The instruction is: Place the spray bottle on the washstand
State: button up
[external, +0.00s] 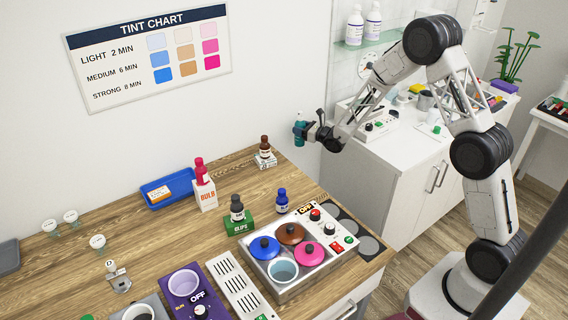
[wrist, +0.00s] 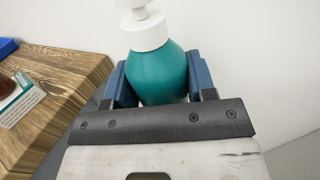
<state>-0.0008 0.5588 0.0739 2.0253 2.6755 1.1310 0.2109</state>
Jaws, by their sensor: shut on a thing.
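My gripper (external: 304,129) is shut on a teal bottle with a white top, the spray bottle (external: 299,139). In the wrist view the bottle (wrist: 158,72) sits upright between the two blue fingers, its white top cut off by the frame edge. In the external view I hold it in the air, beyond the wooden table's far right corner and left of a white cabinet that looks like the washstand (external: 350,184). The washstand top holds a panel with knobs, jars and small items.
The wooden table (external: 130,225) carries a dark bottle on a white box (external: 265,157), a blue tray (external: 168,188), a red bottle on a carton (external: 204,190) and a warmer with coloured lids (external: 290,250). A glass shelf (external: 372,41) with white bottles hangs above the washstand.

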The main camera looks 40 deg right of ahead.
jog(key=s+d+f+m+h, duration=0.1)
jog(key=s+d+f+h, duration=0.1)
jog(key=d+f, duration=0.5)
jog(key=shift+d+f+t, duration=0.2)
jog(key=shift+f+t, duration=0.2)
jog(key=shift+f, duration=0.2)
jog(key=shift+r, duration=0.1)
dwell(0.6)
notch_tip(320, 180, up, 28)
jog(key=s+d+h, duration=0.1)
jog(key=s+d, duration=0.3)
jog(key=d, duration=0.3)
jog(key=s+d+m, duration=0.1)
jog(key=s+d, duration=0.3)
jog(key=d, duration=0.4)
jog(key=s+d+h, duration=0.1)
jog(key=s+d, duration=0.3)
jog(key=d, duration=0.3)
jog(key=s+d+m, duration=0.1)
jog(key=s+d, duration=1.4)
jog(key=s, duration=0.2)
notch_tip(320, 180, down, 12)
jog(key=shift+t+h, duration=0.3)
jog(key=shift+d+r, duration=0.1)
jog(key=shift+d, duration=0.05)
